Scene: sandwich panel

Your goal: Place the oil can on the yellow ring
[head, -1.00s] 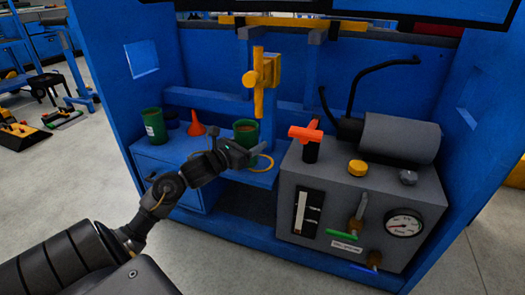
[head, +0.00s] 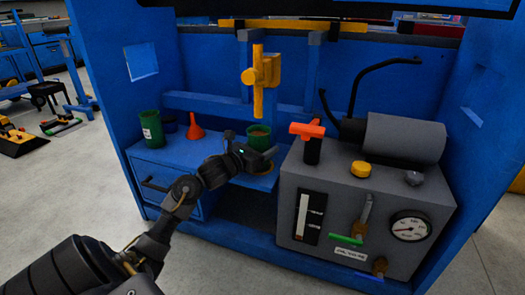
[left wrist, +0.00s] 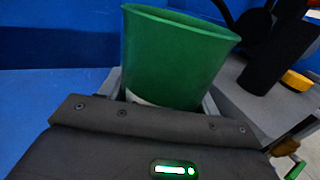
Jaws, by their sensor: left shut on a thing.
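The yellow ring (head: 264,172) lies on the blue shelf, partly hidden by the gripper. The can is over or on the ring; I cannot tell whether its base touches. My right gripper is not in view.
A second green can (head: 152,128) and a red funnel (head: 196,128) stand on the blue shelf to the left. A grey machine box (head: 335,190) with an orange-handled part (head: 308,131) stands close on the right. A yellow valve-like part (head: 258,75) hangs above the can.

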